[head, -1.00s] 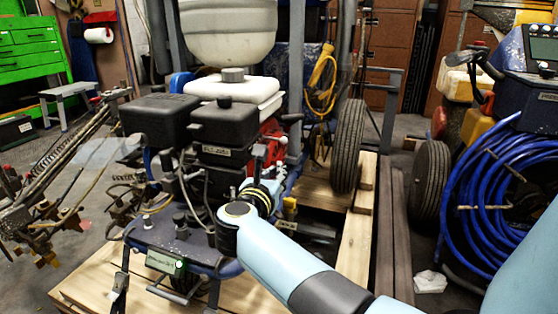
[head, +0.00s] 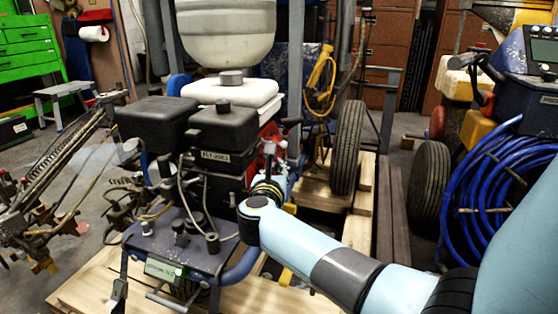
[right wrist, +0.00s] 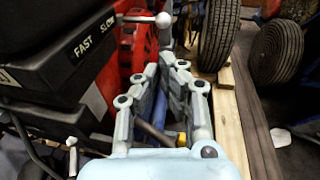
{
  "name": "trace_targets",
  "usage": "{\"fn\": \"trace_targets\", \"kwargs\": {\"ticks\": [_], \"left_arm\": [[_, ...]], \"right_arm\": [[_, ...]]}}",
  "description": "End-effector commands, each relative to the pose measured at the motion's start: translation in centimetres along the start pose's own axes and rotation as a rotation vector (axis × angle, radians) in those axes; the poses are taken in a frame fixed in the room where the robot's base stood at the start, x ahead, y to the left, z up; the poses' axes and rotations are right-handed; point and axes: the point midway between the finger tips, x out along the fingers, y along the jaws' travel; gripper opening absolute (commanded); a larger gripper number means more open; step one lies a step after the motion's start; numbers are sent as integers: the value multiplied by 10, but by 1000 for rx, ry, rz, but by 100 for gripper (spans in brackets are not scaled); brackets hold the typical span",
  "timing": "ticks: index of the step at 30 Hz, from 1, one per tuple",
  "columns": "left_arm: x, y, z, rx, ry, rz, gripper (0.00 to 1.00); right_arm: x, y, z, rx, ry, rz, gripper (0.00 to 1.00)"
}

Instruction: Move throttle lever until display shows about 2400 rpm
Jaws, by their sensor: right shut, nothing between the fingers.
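The throttle lever (right wrist: 145,18), a thin grey rod with a pale round knob, shows at the top of the right wrist view. It lies beside the black engine housing (right wrist: 60,65) marked FAST and SLOW. In the head view, its knob (head: 270,148) is small beside the engine. My right gripper (right wrist: 167,68) is shut and empty, its fingertips below the knob in that wrist picture; I cannot tell whether they touch the lever. In the head view my right gripper (head: 277,172) is partly hidden behind its wrist. The display (head: 165,269) is lit greenish, its digits too small to read. My left gripper is not in view.
A second knobbed lever (right wrist: 71,150) stands at lower left in the wrist view. A large tyre (head: 347,147) is right of the engine. The striper stands on a wooden pallet (head: 245,297). A blue hose coil (head: 500,190) hangs at the right.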

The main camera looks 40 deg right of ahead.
Motion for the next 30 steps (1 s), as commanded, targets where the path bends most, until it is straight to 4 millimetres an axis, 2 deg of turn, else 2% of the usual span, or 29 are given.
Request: {"fn": "trace_targets", "kwargs": {"ticks": [3,9,15,25,30], "left_arm": [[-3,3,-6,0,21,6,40],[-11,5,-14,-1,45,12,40],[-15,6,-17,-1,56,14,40],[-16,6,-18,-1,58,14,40],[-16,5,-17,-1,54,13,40]], "right_arm": [[25,0,-3,-3,-1,-1,0],[51,0,8,-1,-1,-1,0],[60,0,12,0,0,0,0],[62,0,14,0,-1,0,0],[74,-3,17,1,0,0,0]]}}
